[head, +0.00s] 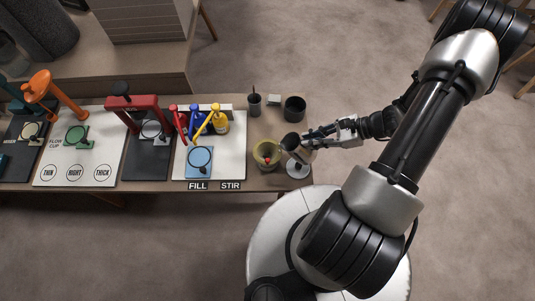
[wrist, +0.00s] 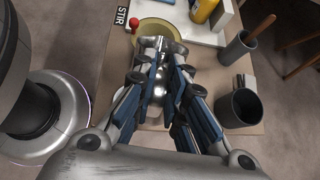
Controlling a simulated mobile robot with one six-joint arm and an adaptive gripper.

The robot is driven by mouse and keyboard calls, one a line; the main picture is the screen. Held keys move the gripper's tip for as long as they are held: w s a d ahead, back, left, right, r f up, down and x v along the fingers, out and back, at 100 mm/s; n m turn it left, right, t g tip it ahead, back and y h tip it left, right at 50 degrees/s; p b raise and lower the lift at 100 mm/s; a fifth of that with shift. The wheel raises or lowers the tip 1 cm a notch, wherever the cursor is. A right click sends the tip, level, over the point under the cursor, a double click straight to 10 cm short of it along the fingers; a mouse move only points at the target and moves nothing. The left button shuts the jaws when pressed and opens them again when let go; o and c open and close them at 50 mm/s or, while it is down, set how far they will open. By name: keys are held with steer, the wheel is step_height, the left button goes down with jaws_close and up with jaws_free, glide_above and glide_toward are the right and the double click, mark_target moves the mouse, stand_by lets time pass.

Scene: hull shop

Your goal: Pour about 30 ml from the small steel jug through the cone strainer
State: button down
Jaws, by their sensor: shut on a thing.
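My gripper (head: 308,138) is shut on the small steel jug (head: 298,152) at the right end of the bench. The jug also shows between my fingers in the wrist view (wrist: 160,88). Its dark mouth faces left in the head view and it looks tilted toward a yellow-green round vessel (head: 259,151) close beside it. That vessel has a red piece in or on it; its rim also shows ahead of the jug in the wrist view (wrist: 172,24). I cannot tell whether it is the cone strainer. No stream of liquid is visible.
A round grey disc (head: 298,171) lies below the jug. A dark cup (head: 294,108) and a grey holder (head: 254,105) stand behind. The FILL/STIR board (head: 228,160) with red, blue and yellow items is left. The bench's right edge is close.

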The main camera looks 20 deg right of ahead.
steer(key=s+d+f+t+y+b, duration=0.2)
steer(key=s+d+f+y+b, duration=0.1)
steer(key=d+y, duration=0.3)
steer(key=shift+d+f+t+y, duration=0.2)
steer(key=shift+f+t+y, duration=0.15)
steer(key=shift+f, duration=0.3)
stand_by(0.3)
